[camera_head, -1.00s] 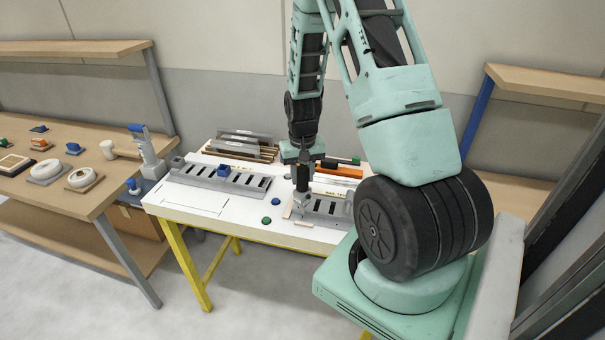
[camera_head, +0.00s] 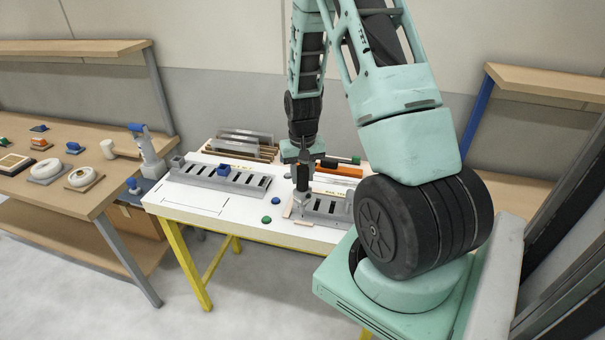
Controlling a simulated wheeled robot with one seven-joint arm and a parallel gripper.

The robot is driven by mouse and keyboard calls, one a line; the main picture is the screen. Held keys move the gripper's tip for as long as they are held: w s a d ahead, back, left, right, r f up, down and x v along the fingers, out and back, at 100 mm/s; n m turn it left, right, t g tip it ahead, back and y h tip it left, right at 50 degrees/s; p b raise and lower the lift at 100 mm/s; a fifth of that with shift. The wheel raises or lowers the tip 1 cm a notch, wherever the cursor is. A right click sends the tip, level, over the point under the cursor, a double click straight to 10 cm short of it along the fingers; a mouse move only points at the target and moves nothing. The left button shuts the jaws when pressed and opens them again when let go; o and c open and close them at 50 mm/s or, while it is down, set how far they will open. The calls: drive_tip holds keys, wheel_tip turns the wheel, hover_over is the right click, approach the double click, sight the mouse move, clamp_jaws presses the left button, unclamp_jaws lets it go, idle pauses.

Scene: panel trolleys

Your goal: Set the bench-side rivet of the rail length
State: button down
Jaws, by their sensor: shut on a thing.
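My gripper (camera_head: 302,160) points straight down over the right part of the white table. It is shut on a dark upright tool (camera_head: 302,178) with a grey lower end. That lower end is at the left end of a grey slotted rail (camera_head: 328,206); I cannot tell whether it touches. No rivet can be made out there, as the tool and the small size hide it. My own arm hides the first rail's right end.
The white table (camera_head: 180,207) has yellow legs and a clear front left. A green knob (camera_head: 266,220) and a blue knob (camera_head: 276,201) lie beside the right rail. Orange and green-tipped items lie behind it. A wooden bench (camera_head: 110,182) stands left, with a shelf unit (camera_head: 545,84) right.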

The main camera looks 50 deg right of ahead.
drive_tip(key=shift+f+b, duration=0.85)
drive_tip(key=shift+f, duration=0.3)
idle(1.8)
drive_tip(key=shift+r+p, duration=1.55)
drive_tip(key=shift+r, duration=0.45)
wheel_tip(320, 180, up, 6)
drive_tip(key=p, duration=0.4)
drive_tip(key=shift+p, duration=0.3)
